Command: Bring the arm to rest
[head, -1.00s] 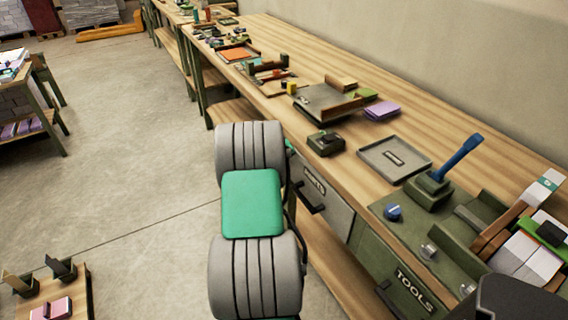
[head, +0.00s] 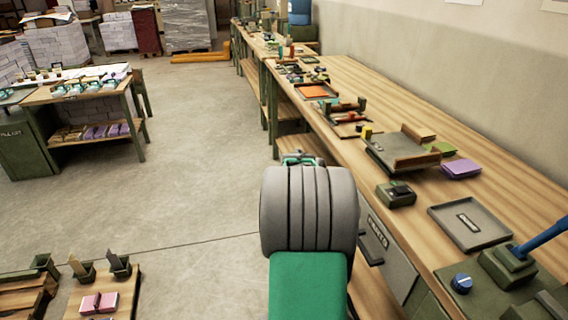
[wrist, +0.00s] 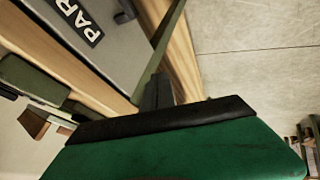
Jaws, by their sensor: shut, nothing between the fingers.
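My arm shows in the head view as grey ribbed and green links, low in the middle, beside the front edge of the long workbench (head: 345,75). The far end of the arm shows only as a small green part past the grey link, and the fingers are hidden there. In the wrist view my gripper (wrist: 158,92) shows as dark fingers close together, with nothing between them. They are beside the bench front, near a grey drawer (wrist: 85,45) with a partly visible label. The drawer also shows in the head view (head: 398,270).
The bench holds a grey tray (head: 440,222), a green device (head: 396,194), a purple pad (head: 461,169) and a blue-handled press (head: 510,262). A second table (head: 80,95) stands at left. A low wooden stand (head: 125,290) is at bottom left. The concrete floor between is clear.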

